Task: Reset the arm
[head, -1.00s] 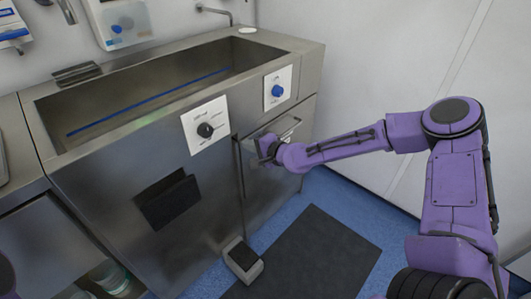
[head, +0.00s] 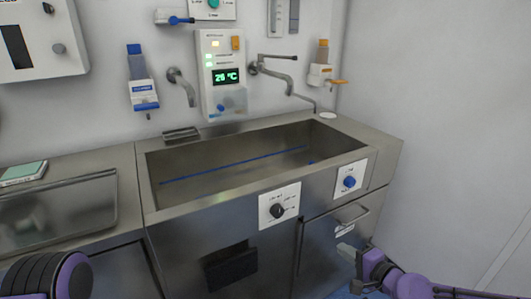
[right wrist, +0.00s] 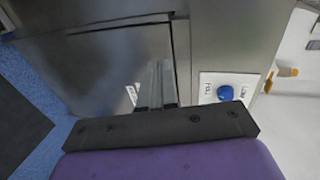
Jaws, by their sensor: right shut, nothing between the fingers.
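My right gripper (head: 346,251) is at the lower right of the head view, in front of the steel sink cabinet's door (head: 330,232). Its pale fingers are shut and empty, just below the door's bar handle (head: 352,216). In the right wrist view, the shut fingers (right wrist: 157,84) point at the steel front, left of the panel with the blue knob (right wrist: 225,93). Whether they touch the door cannot be told. A purple link of my left arm shows at the lower left of the head view; the left gripper is out of frame.
The steel sink (head: 250,160) fills the middle. A black-knob panel (head: 279,207) and a blue-knob panel (head: 349,181) are on its front. Taps, dispensers and a temperature display (head: 226,76) are on the wall. A green-topped item (head: 23,173) lies on the left counter.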

